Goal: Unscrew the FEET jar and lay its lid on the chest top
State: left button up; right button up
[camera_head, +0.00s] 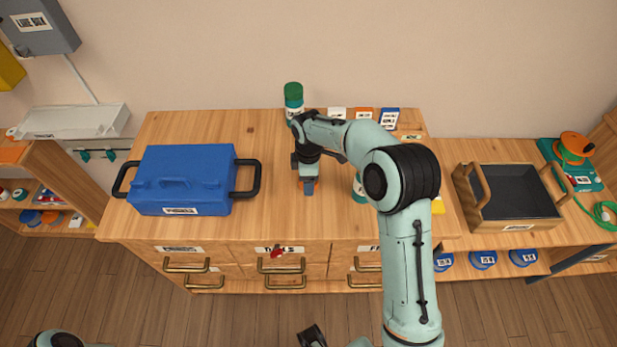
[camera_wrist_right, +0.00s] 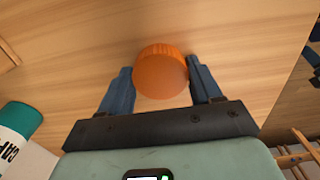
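My right gripper (camera_head: 309,188) points down over the front middle of the chest top (camera_head: 270,215). In the right wrist view, an orange ribbed lid (camera_wrist_right: 161,76) sits between its two blue fingers, which appear closed against its sides. No jar body shows under the lid. A teal-based jar (camera_head: 360,195) stands just right of the gripper, mostly hidden by my right arm; its label is unreadable. A jar with a green cap (camera_head: 293,92) stands at the chest's back edge. In the wrist view, a white jar with a teal cap (camera_wrist_right: 14,135) reads "CAP…". My left gripper's fingers do not show.
A blue toolbox (camera_head: 183,180) with black side handles fills the left of the chest top. Small labelled boxes (camera_head: 388,118) stand at the back right. Bare wood lies between toolbox and gripper. A wooden tray (camera_head: 512,190) is on the right bench. Drawers (camera_head: 285,262) line the chest front.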

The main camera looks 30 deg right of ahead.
jog(key=shift+o, duration=0.9)
jog(key=shift+r, duration=0.3)
notch_tip(320, 180, up, 12)
jog(key=p, duration=0.1)
jog(key=shift+f+p, duration=0.15)
jog(key=shift+p, duration=0.15)
